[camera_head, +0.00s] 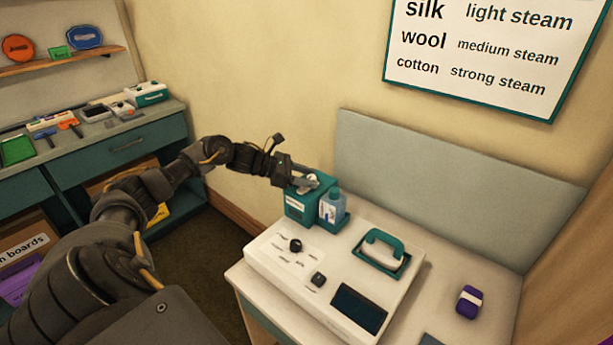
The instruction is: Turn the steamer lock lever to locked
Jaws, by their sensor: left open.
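The steamer (275,262) is a white console on the table, with a black knob (295,245), a small dark switch (318,279) and a dark panel (358,306). A teal box (297,206) stands at its back left, with a small pale part (312,181) on top. I cannot make out clearly whether this is the lock lever, nor its setting. My left gripper (309,176) is at the top of the teal box, beside that part; it is open. Contact cannot be told. My right gripper is out of view.
A white and teal iron (382,250) rests in a dock on the console. A purple roll (469,302) lies on the table (430,285) at right. A wall and grey back panel (440,175) stand behind.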

